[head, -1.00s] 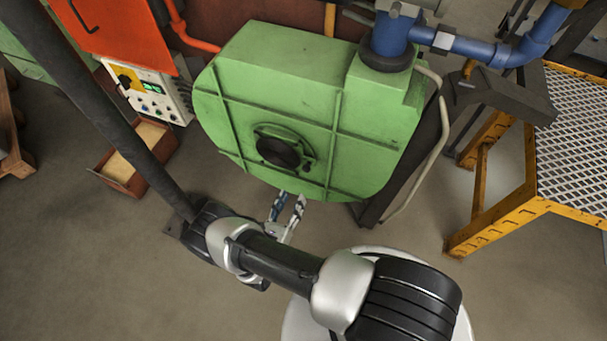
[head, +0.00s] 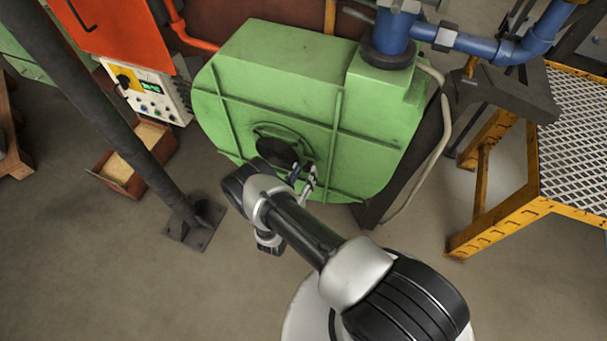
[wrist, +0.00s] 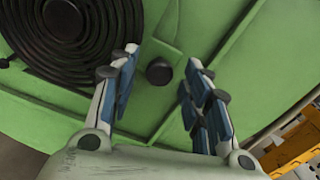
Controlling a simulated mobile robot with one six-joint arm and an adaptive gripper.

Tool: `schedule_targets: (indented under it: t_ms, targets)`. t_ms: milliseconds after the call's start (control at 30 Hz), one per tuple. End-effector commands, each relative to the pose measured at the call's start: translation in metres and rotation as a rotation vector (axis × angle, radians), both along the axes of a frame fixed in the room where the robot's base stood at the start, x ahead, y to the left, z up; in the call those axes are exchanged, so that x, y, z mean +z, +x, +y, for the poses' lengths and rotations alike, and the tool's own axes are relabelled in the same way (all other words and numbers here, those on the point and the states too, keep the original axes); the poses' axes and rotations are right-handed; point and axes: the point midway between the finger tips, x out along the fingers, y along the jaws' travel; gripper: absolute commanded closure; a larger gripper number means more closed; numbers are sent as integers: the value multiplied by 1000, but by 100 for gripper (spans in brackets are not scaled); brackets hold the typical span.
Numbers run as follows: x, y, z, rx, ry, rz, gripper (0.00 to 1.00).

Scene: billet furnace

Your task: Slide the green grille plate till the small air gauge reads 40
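The green blower housing (head: 300,110) stands in the middle of the head view, with a round dark air inlet (head: 278,152) on its face. In the wrist view the black ringed grille (wrist: 95,50) fills the upper left. A short dark knob (wrist: 159,72) stands on green metal (wrist: 178,38) beside it; I cannot tell the plate's outline from the housing. My gripper (wrist: 168,68) is open, its fingers on either side of the knob, with gaps showing. In the head view my gripper (head: 303,174) is just right of the inlet. I cannot make out a small air gauge.
A dark post (head: 110,110) on a floor plate rises at left. A control box (head: 150,92) with a green display hangs beneath an orange panel. A yellow-framed mesh platform (head: 570,130) stands at right. A blue pipe (head: 480,48) leaves the housing top. A hose (head: 440,130) runs down its right side.

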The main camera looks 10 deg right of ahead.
Motion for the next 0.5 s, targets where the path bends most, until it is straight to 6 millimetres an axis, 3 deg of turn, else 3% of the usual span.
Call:
schedule_targets:
  t_ms: [500]
  targets:
    - [0,0,0,0,0,0,92]
